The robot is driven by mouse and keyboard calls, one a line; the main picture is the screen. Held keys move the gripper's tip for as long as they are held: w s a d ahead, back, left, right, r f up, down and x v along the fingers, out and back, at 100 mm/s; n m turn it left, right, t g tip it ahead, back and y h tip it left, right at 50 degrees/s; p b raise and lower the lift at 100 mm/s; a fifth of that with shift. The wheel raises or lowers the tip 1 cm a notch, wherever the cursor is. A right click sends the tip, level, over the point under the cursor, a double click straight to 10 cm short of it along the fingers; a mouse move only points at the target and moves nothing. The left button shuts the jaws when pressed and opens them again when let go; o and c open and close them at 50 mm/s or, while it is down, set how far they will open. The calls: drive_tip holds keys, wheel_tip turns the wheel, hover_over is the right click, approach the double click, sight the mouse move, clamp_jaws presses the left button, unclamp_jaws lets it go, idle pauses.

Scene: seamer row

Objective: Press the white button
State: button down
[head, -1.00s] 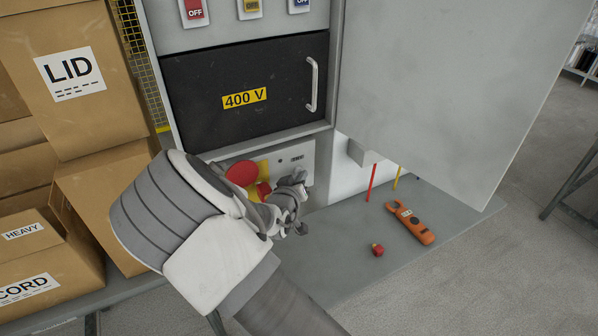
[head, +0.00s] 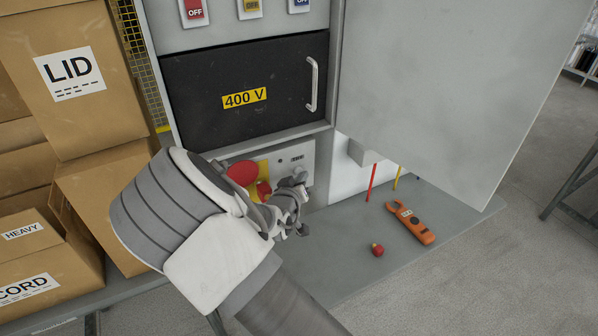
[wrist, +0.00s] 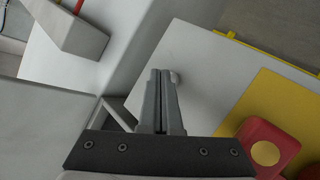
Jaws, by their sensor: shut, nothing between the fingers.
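My gripper (head: 300,178) is at the light control panel below the 400 V door in the head view. In the wrist view its two fingers (wrist: 160,75) are shut together and empty, with the tips over the pale panel face. A small whitish round button (wrist: 176,77) shows just right of the fingertips, partly behind them. I cannot tell whether the tips touch it. In the head view, my gripper hides that spot.
A red round knob (head: 242,173) and a smaller red part (head: 263,190) sit left of my gripper. The open grey door (head: 440,80) hangs at right. An orange tester (head: 411,222) and a small red item (head: 377,249) lie on the shelf. Boxes (head: 75,75) crowd the left.

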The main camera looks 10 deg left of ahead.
drive_tip(key=shift+s+d, duration=0.15)
drive_tip(key=shift+s, duration=0.15)
drive_tip(key=shift+s+d, duration=0.75)
drive_tip(key=shift+s, duration=0.3)
drive_tip(key=shift+s+d, duration=0.75)
drive_tip(key=shift+s, duration=0.25)
